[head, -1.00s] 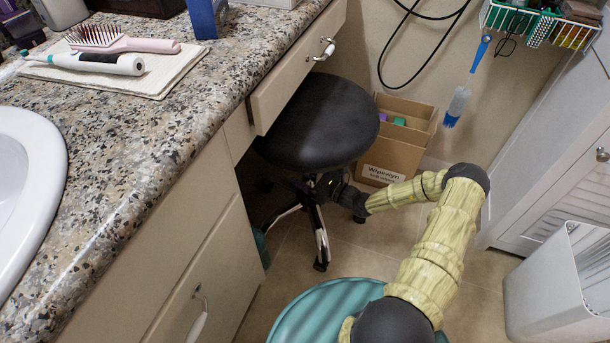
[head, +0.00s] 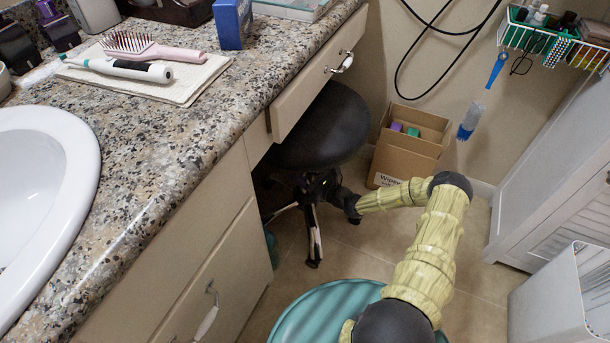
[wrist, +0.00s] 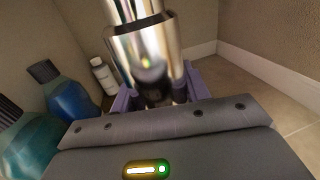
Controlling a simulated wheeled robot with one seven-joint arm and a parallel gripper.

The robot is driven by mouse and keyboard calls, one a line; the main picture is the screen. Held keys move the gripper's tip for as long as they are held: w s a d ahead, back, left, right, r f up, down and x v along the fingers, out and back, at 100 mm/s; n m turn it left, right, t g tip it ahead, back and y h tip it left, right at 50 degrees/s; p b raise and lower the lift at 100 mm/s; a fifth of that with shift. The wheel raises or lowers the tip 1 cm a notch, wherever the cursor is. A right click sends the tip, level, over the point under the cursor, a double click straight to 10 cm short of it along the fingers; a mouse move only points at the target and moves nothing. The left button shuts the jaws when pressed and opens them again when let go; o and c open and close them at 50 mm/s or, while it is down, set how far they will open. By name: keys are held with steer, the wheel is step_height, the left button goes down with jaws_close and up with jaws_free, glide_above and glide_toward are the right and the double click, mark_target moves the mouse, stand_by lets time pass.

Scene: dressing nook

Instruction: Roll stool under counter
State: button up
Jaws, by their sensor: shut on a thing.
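The stool has a round black seat (head: 322,128), a chrome column and a wheeled base with chrome legs (head: 314,232). Its seat is partly beneath the counter (head: 150,135), with the left part hidden by the drawer front (head: 315,78); the right part sticks out into the open. My gripper (head: 326,190) reaches in low under the seat from the right. In the wrist view, its purple fingers (wrist: 158,95) are shut around the shiny chrome column (wrist: 146,45). The fingertips are partly hidden behind the column.
A cardboard box (head: 405,150) stands by the wall right of the stool. A white bin (head: 550,300) and a white cabinet (head: 550,190) are at the right. Blue and teal bottles (wrist: 70,100) and a white bottle (wrist: 103,75) stand on the floor under the counter. A drawer handle (head: 342,63) protrudes.

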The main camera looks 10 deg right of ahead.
steer(key=s+a+x, duration=0.1)
steer(key=x, duration=0.9)
steer(key=s+a+p+x, duration=0.1)
steer(key=a+x, duration=0.1)
steer(key=x, duration=0.7)
steer(key=shift+a, duration=0.4)
steer(key=shift+s, duration=0.1)
steer(key=o, duration=1.4)
steer(key=shift+d+p, duration=0.1)
steer(key=shift+p, duration=0.3)
